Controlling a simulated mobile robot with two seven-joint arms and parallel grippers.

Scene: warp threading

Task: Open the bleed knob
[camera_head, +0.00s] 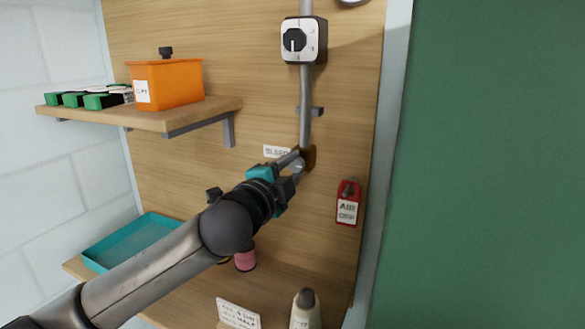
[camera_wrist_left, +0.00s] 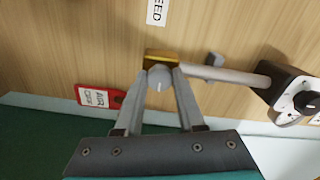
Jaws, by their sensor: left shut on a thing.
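The bleed knob (camera_wrist_left: 159,77) is a small grey round knob on a brass-coloured block (camera_wrist_left: 161,56) at the end of a grey pipe on the wooden panel. In the left wrist view the two fingers of my left gripper (camera_wrist_left: 160,85) are on either side of the knob, shut on it. In the head view my left gripper (camera_head: 299,161) reaches the dark brass block (camera_head: 308,157) at the pipe's lower end, and its fingers largely hide the knob. A white label (camera_head: 276,151), partly covered, is left of it. My right gripper is not in view.
A dial box (camera_head: 304,40) sits above on the pipe (camera_head: 305,115). A red AIR tag (camera_head: 347,202) hangs at lower right. A wooden shelf (camera_head: 190,116) with an orange bin (camera_head: 166,83) is at upper left. A teal tray (camera_head: 130,243) and a pink spool (camera_head: 245,260) are below.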

